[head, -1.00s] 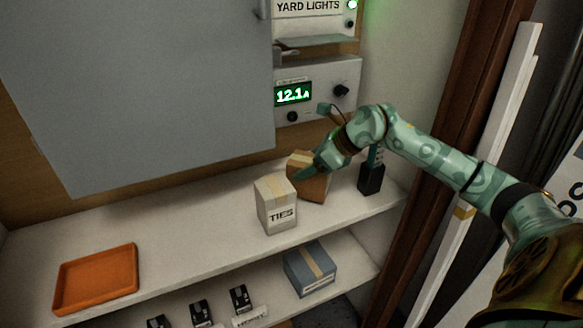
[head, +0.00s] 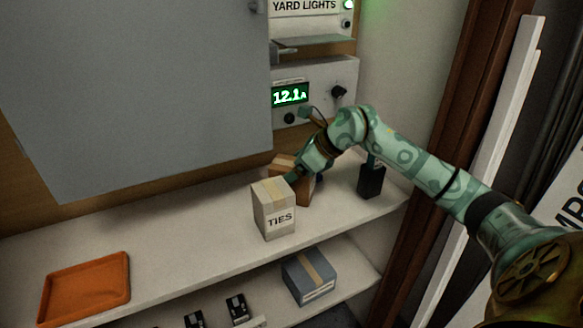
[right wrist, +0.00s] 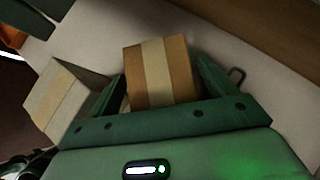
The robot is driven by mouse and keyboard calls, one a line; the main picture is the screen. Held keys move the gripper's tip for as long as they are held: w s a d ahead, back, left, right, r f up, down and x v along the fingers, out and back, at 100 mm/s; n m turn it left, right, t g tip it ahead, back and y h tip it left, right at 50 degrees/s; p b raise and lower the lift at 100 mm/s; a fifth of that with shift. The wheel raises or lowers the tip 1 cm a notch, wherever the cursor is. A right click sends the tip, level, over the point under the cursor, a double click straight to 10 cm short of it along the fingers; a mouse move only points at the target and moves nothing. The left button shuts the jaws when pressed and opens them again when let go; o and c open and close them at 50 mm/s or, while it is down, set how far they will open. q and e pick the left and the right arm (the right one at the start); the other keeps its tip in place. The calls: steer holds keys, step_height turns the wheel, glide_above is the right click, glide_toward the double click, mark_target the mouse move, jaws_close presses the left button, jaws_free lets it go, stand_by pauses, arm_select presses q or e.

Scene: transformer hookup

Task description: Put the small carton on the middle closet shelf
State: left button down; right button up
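The small brown carton (head: 280,165), with a paler tape strip, is just behind the TIES box over the middle shelf (head: 190,240). My right gripper (head: 300,172) reaches it from the right. In the right wrist view the carton (right wrist: 160,72) sits between the two green fingers (right wrist: 160,90), which lie close along its sides and appear shut on it. The carton's lower part is partly hidden by the TIES box and the gripper; I cannot tell whether its base touches the shelf. My left gripper is not in view.
The beige TIES box (head: 273,209) stands close in front of the carton; it also shows in the right wrist view (right wrist: 62,98). A black object (head: 371,181) stands to the right. An orange tray (head: 88,287) lies at left. A blue box (head: 310,275) is on the lower shelf. Mid-left shelf is clear.

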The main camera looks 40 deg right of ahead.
steer(key=p+v, duration=0.5)
steer(key=v, duration=0.2)
steer(key=shift+w+a+r, duration=0.1)
steer(key=shift+r, duration=0.05)
steer(key=shift+r+p, duration=0.15)
steer(key=shift+p, duration=0.4)
steer(key=shift+s, duration=0.25)
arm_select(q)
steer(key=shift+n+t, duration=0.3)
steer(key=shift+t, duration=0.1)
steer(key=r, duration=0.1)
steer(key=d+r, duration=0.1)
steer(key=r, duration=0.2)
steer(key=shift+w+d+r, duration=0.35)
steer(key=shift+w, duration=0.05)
